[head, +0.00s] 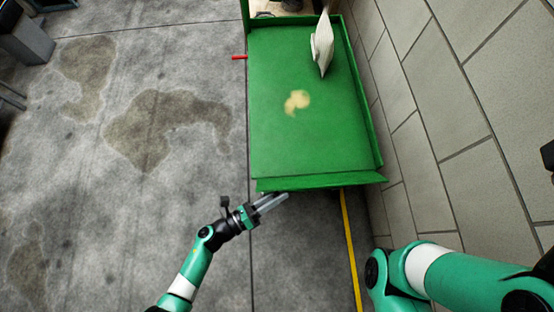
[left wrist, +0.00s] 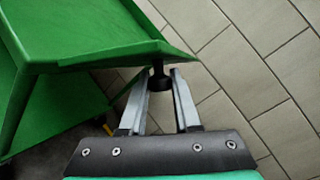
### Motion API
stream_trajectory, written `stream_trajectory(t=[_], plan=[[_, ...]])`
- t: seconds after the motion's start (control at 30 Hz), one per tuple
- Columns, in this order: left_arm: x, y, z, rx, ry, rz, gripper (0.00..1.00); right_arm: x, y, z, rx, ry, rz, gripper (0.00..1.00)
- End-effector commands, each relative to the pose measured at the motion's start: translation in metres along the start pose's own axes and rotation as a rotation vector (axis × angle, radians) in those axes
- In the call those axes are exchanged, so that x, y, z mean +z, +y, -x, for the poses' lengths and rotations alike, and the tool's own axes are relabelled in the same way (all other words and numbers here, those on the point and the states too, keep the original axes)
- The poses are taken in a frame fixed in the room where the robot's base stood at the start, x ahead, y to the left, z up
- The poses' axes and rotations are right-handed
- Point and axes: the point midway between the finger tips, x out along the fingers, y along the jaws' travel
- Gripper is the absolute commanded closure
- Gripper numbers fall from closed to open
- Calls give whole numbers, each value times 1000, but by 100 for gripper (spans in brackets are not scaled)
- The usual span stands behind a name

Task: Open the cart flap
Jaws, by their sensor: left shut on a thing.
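The green cart (head: 305,120) stands along the tiled wall, with its bed seen from above. The cart flap (head: 322,183) shows as a narrow green strip across the cart's near end. My left gripper (head: 275,201) is at the left part of this near edge. In the left wrist view, the fingers of my left gripper (left wrist: 159,80) are shut on a black knob (left wrist: 159,75) beneath the edge of a green panel (left wrist: 90,30). The head view does not show the knob clearly. My right arm shows at the lower right, but its gripper is out of view.
A pale, pointed object (head: 322,45) and a yellowish patch (head: 297,101) are on the cart bed. A red bar (head: 239,57) sticks out from the cart's left side. The tiled wall (head: 470,110) is close on the right.

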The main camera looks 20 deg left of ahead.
Motion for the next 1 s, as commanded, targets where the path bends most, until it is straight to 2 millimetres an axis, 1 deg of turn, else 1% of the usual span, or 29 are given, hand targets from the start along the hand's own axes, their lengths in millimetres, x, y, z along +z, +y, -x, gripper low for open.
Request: stream_trajectory(t=[0.23,0.27,0.4,0.43,0.9,1.0], plan=[[-1,0,0,0,2,-1,100,0,0,0,0,0,0,50],[-1,0,0,0,3,-1,66,0,0,0,0,0,0,50],[-1,0,0,0,2,-1,40,0,0,0,0,0,0,50],[-1,0,0,0,2,0,39,0,0,0,0,0,0,50],[0,0,0,0,1,0,39,0,0,0,0,0,0,50],[0,0,3,2,1,1,39,-1,0,-1,0,0,0,50]])
